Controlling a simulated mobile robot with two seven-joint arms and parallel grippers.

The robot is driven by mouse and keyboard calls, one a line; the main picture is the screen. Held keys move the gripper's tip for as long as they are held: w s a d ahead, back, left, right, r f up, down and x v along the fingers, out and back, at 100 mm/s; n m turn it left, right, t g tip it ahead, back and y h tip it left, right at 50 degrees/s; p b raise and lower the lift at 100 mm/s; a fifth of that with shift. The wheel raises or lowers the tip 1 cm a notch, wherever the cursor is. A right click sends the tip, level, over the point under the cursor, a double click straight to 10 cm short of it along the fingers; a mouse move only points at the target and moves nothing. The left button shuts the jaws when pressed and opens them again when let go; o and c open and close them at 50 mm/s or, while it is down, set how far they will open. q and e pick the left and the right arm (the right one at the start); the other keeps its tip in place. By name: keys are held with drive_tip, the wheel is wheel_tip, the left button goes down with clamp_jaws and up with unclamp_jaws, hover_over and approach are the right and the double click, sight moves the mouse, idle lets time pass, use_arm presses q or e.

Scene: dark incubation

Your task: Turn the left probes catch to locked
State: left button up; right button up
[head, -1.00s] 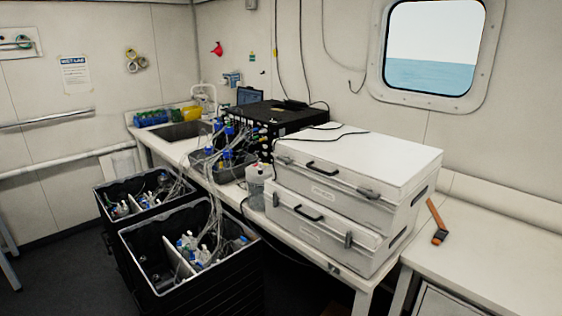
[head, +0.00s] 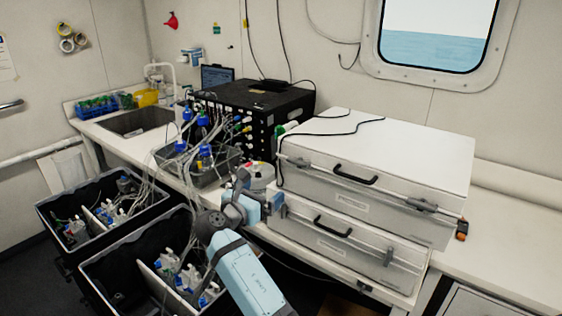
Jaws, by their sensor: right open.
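Two white cases are stacked on the bench: an upper case (head: 400,150) and a lower case (head: 340,243), each with a black front handle. Their labels are too small to read, so I cannot tell which is the probes case. Grey catches show at the right of the upper front (head: 422,206) and lower front (head: 388,257). A left catch (head: 297,161) shows on the upper case. My right gripper (head: 266,205) is open at the left end of the lower case's front, and hides the lower left catch area. I cannot tell whether it touches. My left gripper is out of view.
Black bins (head: 68,207) with bottles and tubing stand on the floor at the left. A grey tray (head: 213,174) of blue-capped bottles and a black rack unit (head: 262,108) stand on the bench. A cable lies over the upper lid. The right bench (head: 520,240) is largely clear.

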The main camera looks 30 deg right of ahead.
sight(296, 164)
drive_tip(key=p+x, duration=0.1)
drive_tip(key=x, duration=0.3)
drive_tip(key=r+x, duration=0.1)
drive_tip(key=x, duration=0.3)
drive_tip(key=s+r+p+x, duration=0.1)
drive_tip(key=x, duration=0.3)
drive_tip(key=shift+w+d+r+p, duration=0.1)
drive_tip(key=shift+w+d+p, duration=0.05)
drive_tip(key=shift+d+p, duration=0.3)
drive_tip(key=shift+w+d, duration=0.3)
drive_tip(key=shift+d, duration=0.25)
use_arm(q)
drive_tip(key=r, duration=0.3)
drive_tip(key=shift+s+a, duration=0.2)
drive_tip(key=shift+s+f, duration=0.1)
use_arm(e)
drive_tip(key=c, duration=0.9)
